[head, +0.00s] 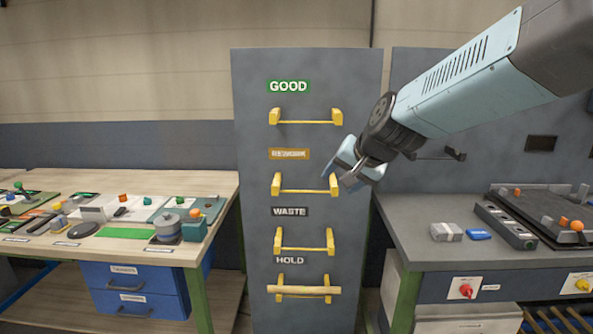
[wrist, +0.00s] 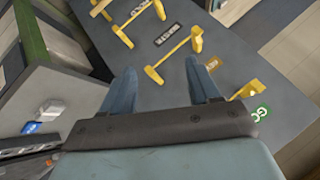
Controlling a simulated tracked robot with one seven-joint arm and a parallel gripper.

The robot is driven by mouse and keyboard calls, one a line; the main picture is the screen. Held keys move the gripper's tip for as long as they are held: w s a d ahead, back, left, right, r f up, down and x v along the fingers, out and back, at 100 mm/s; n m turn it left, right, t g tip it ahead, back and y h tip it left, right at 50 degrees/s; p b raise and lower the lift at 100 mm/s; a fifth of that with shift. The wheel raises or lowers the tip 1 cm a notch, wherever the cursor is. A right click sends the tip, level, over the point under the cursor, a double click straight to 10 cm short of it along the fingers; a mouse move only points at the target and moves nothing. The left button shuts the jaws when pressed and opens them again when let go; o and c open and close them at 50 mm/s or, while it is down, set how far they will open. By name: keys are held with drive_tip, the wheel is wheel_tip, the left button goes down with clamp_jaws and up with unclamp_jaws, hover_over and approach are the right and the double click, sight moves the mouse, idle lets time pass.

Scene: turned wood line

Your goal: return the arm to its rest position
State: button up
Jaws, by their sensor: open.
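My gripper (head: 346,174) is in front of the grey panel (head: 249,185), near the right end of the yellow rack under the brown label. In the wrist view my gripper (wrist: 165,82) shows two blue-grey fingers spread apart with nothing between them. The yellow rack (wrist: 168,62) of that row shows beyond the fingertips. Whether a finger touches the rack cannot be told. My arm (head: 455,80) reaches in from the upper right of the head view.
The panel has racks labelled GOOD (head: 288,87), WASTE (head: 290,211) and HOLD (head: 289,260). A wooden rod (head: 303,290) lies across the HOLD rack. A wooden bench (head: 125,249) with parts stands left; a grey bench (head: 420,255) with a fixture (head: 540,215) stands right.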

drive_tip(key=s+d+n+g+h, duration=0.1)
drive_tip(key=s+d+n+h, duration=0.1)
drive_tip(key=s+d, duration=0.4)
drive_tip(key=s+d+n+g+h, duration=0.1)
drive_tip(key=s+d, duration=0.6)
drive_tip(key=s, duration=0.7)
drive_tip(key=shift+s+d+f+n+h, duration=0.15)
drive_tip(key=shift+f+n+h, duration=0.15)
drive_tip(key=shift+n+h, duration=0.25)
